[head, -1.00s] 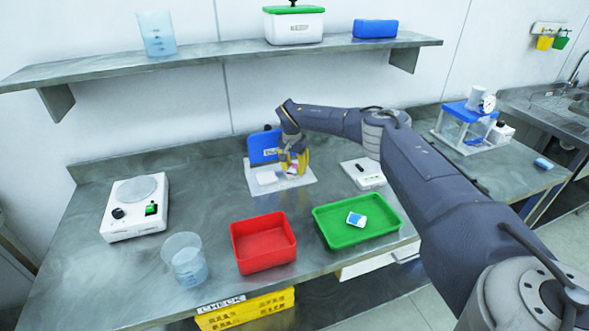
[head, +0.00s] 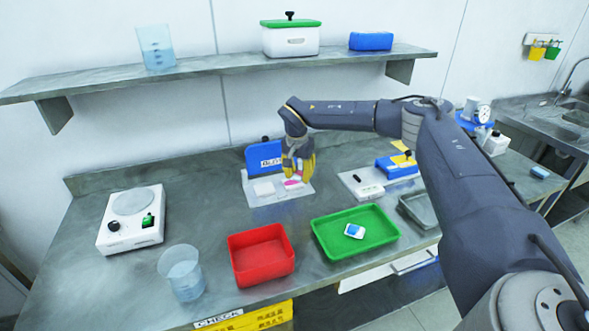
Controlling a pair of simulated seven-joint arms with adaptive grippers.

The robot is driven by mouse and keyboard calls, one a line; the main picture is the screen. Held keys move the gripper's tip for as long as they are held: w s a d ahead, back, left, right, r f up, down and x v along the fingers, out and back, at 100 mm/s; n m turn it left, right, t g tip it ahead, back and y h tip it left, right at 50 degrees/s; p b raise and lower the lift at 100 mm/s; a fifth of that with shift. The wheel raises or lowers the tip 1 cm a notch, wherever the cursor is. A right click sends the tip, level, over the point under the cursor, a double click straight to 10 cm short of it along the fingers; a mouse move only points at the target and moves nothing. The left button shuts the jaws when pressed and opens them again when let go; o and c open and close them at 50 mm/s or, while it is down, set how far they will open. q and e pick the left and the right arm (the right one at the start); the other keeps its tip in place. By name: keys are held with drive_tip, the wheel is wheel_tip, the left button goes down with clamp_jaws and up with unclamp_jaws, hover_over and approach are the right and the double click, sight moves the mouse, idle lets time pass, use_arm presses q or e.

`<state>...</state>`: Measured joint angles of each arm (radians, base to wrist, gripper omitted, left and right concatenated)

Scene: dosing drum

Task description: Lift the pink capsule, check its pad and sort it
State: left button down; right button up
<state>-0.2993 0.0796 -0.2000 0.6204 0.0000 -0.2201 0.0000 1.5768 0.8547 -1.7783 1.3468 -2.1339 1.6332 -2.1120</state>
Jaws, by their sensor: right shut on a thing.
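My right gripper (head: 299,170), with yellow fingers, points down over the right part of a white board (head: 280,197) in the head view. It is shut on the pink capsule (head: 292,184), of which only a small pink part shows low at the fingers. The fingers hide the rest, and I cannot tell whether it is clear of the board. A white pad (head: 264,188) sits on the board to the left. A red tray (head: 262,254) and a green tray (head: 340,247) stand in front. My left gripper is not in view.
A blue labelled case (head: 258,158) stands behind the board. The green tray holds a small white-and-blue item (head: 354,231). A hotplate (head: 132,218) and beaker (head: 182,274) are at left. A white device (head: 363,187), blue box (head: 396,168) and grey tray (head: 414,210) are at right.

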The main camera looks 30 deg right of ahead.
drive_tip(key=s+a, duration=0.3)
drive_tip(key=s, duration=0.9)
drive_tip(key=s+a+n, duration=0.3)
drive_tip(key=a, duration=0.3)
drive_tip(key=s+a+n, duration=0.4)
drive_tip(key=a, duration=0.3)
drive_tip(key=s+a+r+n+y, duration=0.1)
drive_tip(key=s+a+n, duration=0.3)
drive_tip(key=a, duration=0.3)
drive_tip(key=shift+a+t, duration=0.25)
drive_tip(key=shift+t, duration=0.05)
drive_tip(key=shift+s+a+n, duration=0.1)
drive_tip(key=shift+a+n, duration=0.2)
drive_tip(key=shift+a, duration=0.1)
drive_tip(key=shift+d, duration=0.1)
